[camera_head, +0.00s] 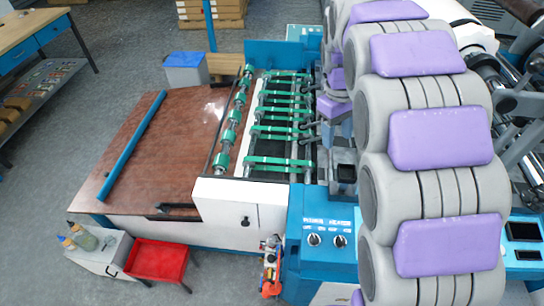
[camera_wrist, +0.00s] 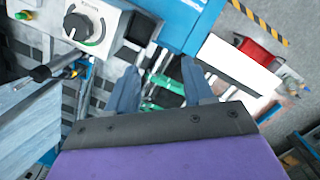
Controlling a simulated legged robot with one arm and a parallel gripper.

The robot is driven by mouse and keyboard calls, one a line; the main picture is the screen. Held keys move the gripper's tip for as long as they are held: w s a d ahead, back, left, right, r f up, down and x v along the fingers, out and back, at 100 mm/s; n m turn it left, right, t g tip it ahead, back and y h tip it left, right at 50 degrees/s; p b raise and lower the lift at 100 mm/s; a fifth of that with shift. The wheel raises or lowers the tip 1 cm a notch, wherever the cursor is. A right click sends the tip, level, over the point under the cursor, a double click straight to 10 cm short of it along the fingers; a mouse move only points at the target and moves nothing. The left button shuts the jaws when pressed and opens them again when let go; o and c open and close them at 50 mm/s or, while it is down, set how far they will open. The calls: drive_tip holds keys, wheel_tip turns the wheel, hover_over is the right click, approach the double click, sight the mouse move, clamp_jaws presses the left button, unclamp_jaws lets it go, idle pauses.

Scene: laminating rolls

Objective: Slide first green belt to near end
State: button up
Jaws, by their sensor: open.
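Several green belts run left to right across the roller bed of the machine in the head view. The nearest green belt (camera_head: 275,163) lies close to the white front panel (camera_head: 240,215), with a wider gap between it and the belts farther back. My gripper (camera_wrist: 160,68) shows in the wrist view with its two blue-grey fingers spread apart and nothing held between them. Green belt parts (camera_wrist: 168,98) show beyond and between the fingers. I cannot tell which belt these are, or whether a finger touches one. In the head view the fingers cannot be made out clearly.
A blue control box with knobs (camera_head: 325,240) stands at the machine's front right. A brown board (camera_head: 165,140) with a blue bar (camera_head: 132,145) lies left of the rollers. A red tray (camera_head: 157,260) stands at the front left. My arm covers the right side.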

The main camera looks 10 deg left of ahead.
drive_tip(key=w+a+f+n, duration=0.2)
drive_tip(key=w+a+f, duration=0.15)
drive_tip(key=w, duration=0.25)
drive_tip(key=w+a+f+n, duration=0.2)
drive_tip(key=w+a+n, duration=0.15)
drive_tip(key=w, duration=0.35)
drive_tip(key=n+y+b, duration=0.1)
drive_tip(key=n, duration=0.4)
hover_over(272, 160)
wheel_tip(272, 160, down, 11)
drive_tip(key=shift+t, duration=0.4)
wheel_tip(272, 160, down, 18)
drive_tip(key=b, duration=0.4)
drive_tip(key=shift+r, duration=0.25)
drive_tip(key=shift+c, duration=0.5)
clamp_jaws()
